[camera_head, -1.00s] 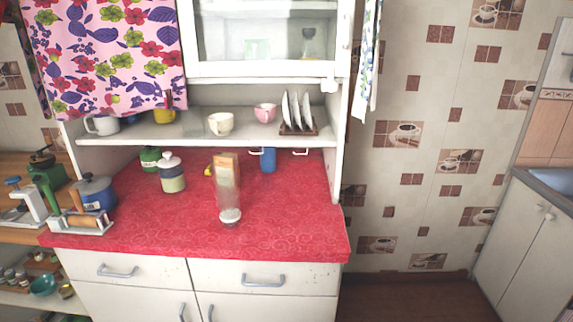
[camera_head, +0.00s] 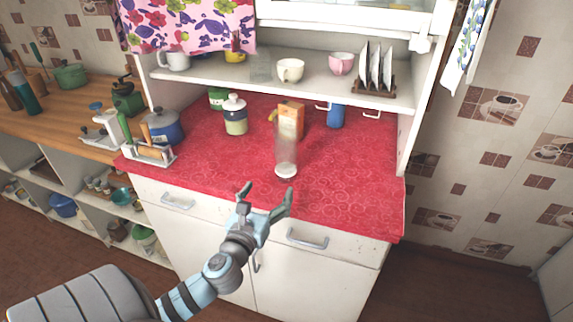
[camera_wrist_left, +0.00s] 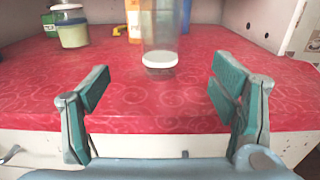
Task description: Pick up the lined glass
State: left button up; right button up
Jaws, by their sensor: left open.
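A tall clear glass with a whitish base (camera_head: 286,163) stands upright on the red counter, near its front edge; any lines on it are too faint to tell. It also shows in the left wrist view (camera_wrist_left: 160,45), ahead of and between my fingers. My left gripper (camera_head: 266,193) is open and empty in front of the counter's front edge, short of the glass and not touching it. In the left wrist view both fingers of the left gripper (camera_wrist_left: 160,92) are spread wide. My right gripper is not in view.
An orange-brown carton (camera_head: 291,118) stands close behind the glass, with a blue cup (camera_head: 336,117) to its right. A green-and-cream jar (camera_head: 235,116) is to the left. A shelf (camera_head: 210,73) overhangs the back. The red counter (camera_head: 350,180) is clear right of the glass.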

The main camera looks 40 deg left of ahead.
aim_at(283, 166)
pick_arm(q)
jog(key=x, duration=1.4)
jog(key=shift+w+b, duration=0.1)
jog(key=shift+b, duration=0.25)
jog(key=c, duration=1.3)
jog(key=shift+c, duration=0.7)
jog(key=shift+r, duration=0.1)
